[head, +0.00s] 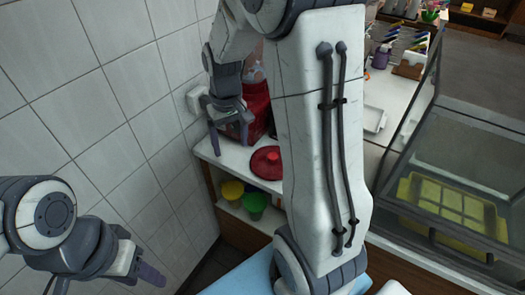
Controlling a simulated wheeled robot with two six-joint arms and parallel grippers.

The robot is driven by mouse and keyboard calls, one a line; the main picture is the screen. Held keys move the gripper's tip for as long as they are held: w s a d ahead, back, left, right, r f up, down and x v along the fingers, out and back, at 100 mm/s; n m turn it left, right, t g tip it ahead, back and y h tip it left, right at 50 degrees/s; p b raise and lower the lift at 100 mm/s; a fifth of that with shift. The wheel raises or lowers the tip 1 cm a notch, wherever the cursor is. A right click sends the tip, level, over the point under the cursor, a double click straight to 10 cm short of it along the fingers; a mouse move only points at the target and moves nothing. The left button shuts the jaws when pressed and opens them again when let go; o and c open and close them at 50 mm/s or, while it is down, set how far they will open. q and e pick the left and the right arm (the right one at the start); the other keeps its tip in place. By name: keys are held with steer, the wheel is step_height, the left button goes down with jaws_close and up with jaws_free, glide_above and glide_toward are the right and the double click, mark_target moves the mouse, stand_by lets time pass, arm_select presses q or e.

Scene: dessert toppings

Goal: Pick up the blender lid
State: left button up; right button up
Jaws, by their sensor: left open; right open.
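The red round lid (266,163) lies flat on the white counter, partly hidden on its right by my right arm. A red blender (258,108) stands behind it against the tiled wall, partly covered by my gripper and arm. My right gripper (229,138) points down with its fingers apart, in front of the blender and to the left of the lid. It looks empty and apart from the lid. My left gripper (105,282) is low at the left, open and empty, well away from the counter.
A yellow bowl (232,190) and a green bowl (255,203) stand on the shelf under the counter. A glass case (455,190) with a yellow tray is at the right. A wall socket (197,99) is beside the blender. My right arm blocks the middle of the view.

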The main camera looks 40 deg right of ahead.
steer(key=d+f+m, duration=0.3)
steer(key=d, duration=1.1)
glide_above(273, 155)
steer(key=f, duration=0.5)
steer(key=shift+s+a+p, duration=0.15)
steer(key=shift+s+p, duration=0.1)
steer(key=shift+p, duration=0.15)
step_height(273, 155, down, 4)
steer(key=shift+w+f+p, duration=0.15)
steer(key=shift+f+p, duration=0.1)
steer(key=shift+p, duration=0.45)
steer(key=shift+f, duration=0.65)
jaws_close()
